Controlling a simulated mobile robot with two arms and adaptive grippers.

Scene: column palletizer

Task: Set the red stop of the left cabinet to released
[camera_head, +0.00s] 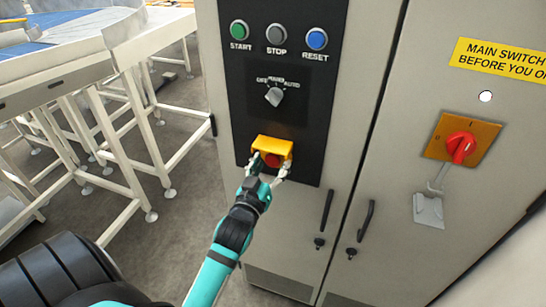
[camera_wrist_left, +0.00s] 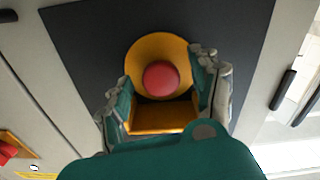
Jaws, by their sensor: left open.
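The red stop (camera_head: 271,159) is a round red button in a yellow housing (camera_head: 273,146) low on the black panel of the left cabinet (camera_head: 230,95). In the left wrist view the red button (camera_wrist_left: 161,79) faces me in front of a round yellow plate (camera_wrist_left: 158,45). My left gripper (camera_head: 268,170) is open at the stop. Its two fingers stand on either side of the red button, with visible space between them and the button in the wrist view (camera_wrist_left: 165,88). Whether the button is pressed in or out I cannot tell. My right gripper is not in view.
Above the stop are a selector knob (camera_head: 274,96) and the green START (camera_head: 239,31), grey STOP (camera_head: 276,34) and blue RESET (camera_head: 317,39) buttons. The right cabinet carries a red main switch (camera_head: 460,147). A white-framed conveyor (camera_head: 130,110) stands at the left.

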